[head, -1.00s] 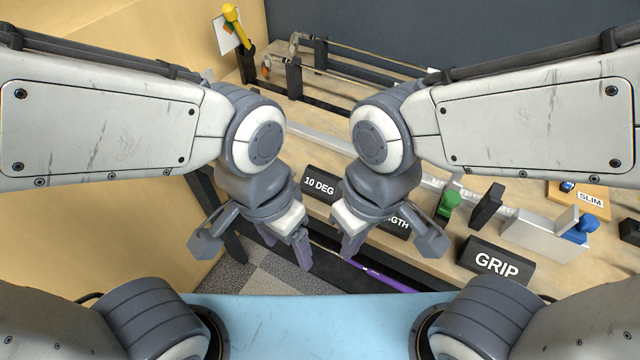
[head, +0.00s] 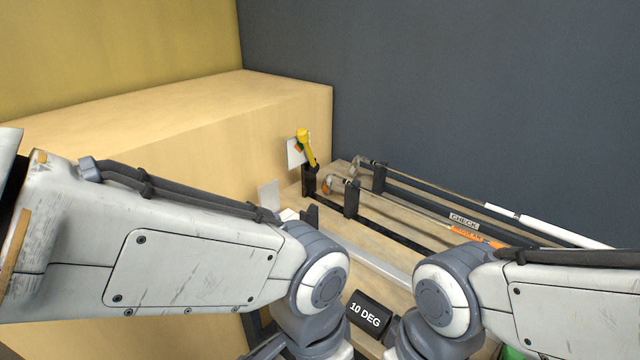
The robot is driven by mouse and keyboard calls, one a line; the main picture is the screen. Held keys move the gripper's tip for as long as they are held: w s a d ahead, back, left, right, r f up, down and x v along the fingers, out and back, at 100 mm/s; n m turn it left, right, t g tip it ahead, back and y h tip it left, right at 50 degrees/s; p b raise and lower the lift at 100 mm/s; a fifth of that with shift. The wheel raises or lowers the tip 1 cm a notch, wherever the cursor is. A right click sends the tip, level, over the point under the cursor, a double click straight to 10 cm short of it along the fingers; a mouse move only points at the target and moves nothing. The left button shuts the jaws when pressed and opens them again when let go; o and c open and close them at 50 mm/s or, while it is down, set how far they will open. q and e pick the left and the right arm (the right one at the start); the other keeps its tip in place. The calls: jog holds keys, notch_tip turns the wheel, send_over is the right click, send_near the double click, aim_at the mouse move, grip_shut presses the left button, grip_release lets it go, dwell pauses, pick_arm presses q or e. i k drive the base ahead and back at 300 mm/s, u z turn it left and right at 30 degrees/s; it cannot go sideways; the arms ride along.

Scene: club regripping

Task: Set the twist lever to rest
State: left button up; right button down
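A yellow lever (head: 307,148), which I take to be the twist lever, stands at the far left end of the bench. It is tilted, its thick top leaning to the left, above a black post (head: 309,181). A white card (head: 294,152) with small green and orange marks is just behind it. Both of my arms reach in low in the head view, well in front of the lever and apart from it. My gripper fingers are below the picture edge, so their opening cannot be seen.
A tall wooden box (head: 190,125) stands left of the lever. Right of it, golf clubs lie on black rests, one near an orange band and a CHECK label (head: 464,220). A black 10 DEG block (head: 367,314) sits in front. A dark wall closes the back.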

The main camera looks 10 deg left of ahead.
aim_at(302, 133)
jog(key=u, duration=0.05)
jog(key=k, duration=0.5)
jog(key=u, duration=0.65)
jog(key=i, duration=1.3)
jog(key=z, duration=0.5)
